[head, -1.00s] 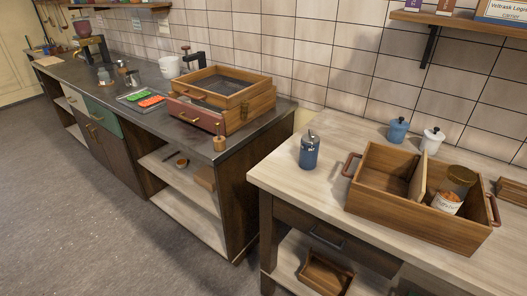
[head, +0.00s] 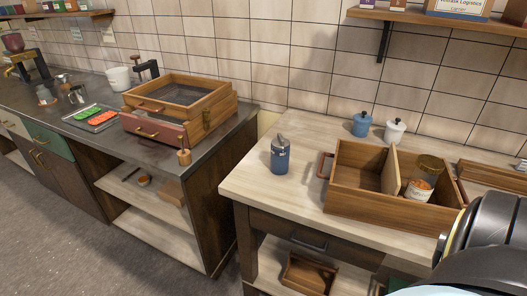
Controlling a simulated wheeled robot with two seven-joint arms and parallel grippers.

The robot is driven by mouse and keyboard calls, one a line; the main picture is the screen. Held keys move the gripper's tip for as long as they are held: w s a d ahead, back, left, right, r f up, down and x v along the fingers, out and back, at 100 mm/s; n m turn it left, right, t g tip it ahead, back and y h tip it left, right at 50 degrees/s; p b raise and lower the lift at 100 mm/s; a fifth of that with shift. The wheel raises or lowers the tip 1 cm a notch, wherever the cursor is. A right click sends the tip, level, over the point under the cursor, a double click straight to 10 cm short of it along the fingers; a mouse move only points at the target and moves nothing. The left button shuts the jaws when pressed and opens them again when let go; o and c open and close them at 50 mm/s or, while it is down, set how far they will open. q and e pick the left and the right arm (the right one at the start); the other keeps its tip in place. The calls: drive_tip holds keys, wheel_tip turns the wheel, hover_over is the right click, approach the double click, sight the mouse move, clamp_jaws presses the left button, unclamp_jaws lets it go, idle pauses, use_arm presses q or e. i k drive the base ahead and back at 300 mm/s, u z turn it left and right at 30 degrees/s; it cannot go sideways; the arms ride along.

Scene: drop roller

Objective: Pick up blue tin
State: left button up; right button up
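A dark blue tin (head: 280,158) with a small label and a grey top stands upright near the left end of the light wooden worktop (head: 250,185). It is to the left of the wooden divided box and apart from it. A smaller, lighter blue lidded jar (head: 361,125) stands farther back by the tiled wall. Neither of my grippers shows; only a black and pale part of my arm comes in at the lower right corner.
The wooden divided box (head: 350,200) with red handles holds a labelled jar (head: 418,190). A white lidded jar (head: 394,132) stands behind it. The left counter carries a drawer box (head: 160,128) and a tray (head: 75,120). The worktop around the dark blue tin is clear.

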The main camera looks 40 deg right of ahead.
sight(279, 158)
drive_tip(key=i, duration=1.05)
drive_tip(key=z, duration=2.05)
